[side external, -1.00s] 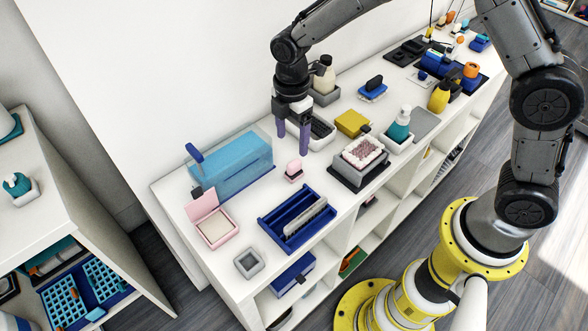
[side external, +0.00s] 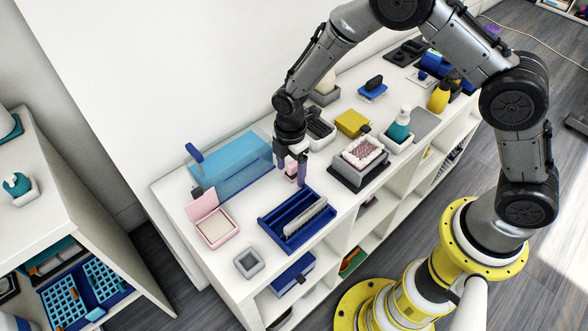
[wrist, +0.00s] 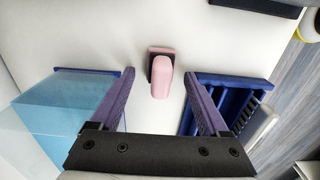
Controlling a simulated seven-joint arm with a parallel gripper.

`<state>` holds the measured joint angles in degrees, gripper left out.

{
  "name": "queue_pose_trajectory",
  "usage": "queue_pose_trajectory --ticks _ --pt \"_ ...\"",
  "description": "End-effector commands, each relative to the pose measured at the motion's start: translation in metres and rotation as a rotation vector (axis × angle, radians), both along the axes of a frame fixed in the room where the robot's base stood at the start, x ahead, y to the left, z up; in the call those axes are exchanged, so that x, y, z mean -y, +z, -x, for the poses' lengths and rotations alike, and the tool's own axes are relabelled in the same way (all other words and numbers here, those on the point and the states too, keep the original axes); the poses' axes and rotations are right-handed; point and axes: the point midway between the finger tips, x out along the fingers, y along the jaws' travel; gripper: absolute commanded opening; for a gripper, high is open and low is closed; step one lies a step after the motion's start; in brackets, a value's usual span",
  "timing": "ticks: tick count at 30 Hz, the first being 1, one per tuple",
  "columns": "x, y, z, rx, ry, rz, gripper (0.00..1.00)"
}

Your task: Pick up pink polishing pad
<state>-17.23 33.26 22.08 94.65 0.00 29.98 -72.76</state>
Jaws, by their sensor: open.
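The small pink polishing pad (side external: 291,170) sits on the white shelf top, between the clear blue box and the dark blue tray. The pad is partly hidden by the fingers in the side view.
The clear blue box (side external: 232,165) stands left of the fingers. The dark blue slotted tray (side external: 270,224) lies close to the right finger. An open pink case (side external: 216,228) and a grey square cup (side external: 249,263) are nearer the front left.

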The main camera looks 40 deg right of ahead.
Motion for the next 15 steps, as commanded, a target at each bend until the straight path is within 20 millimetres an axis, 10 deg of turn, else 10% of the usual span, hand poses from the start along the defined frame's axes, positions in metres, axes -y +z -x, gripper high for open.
queue_pose_trajectory --ticks 5,15 --pt "0.0 0.0001 0.0 0.0 0.0 0.0 0.75" --pt "0.0001 0.0003 0.0 0.0 0.0 0.0 0.14"
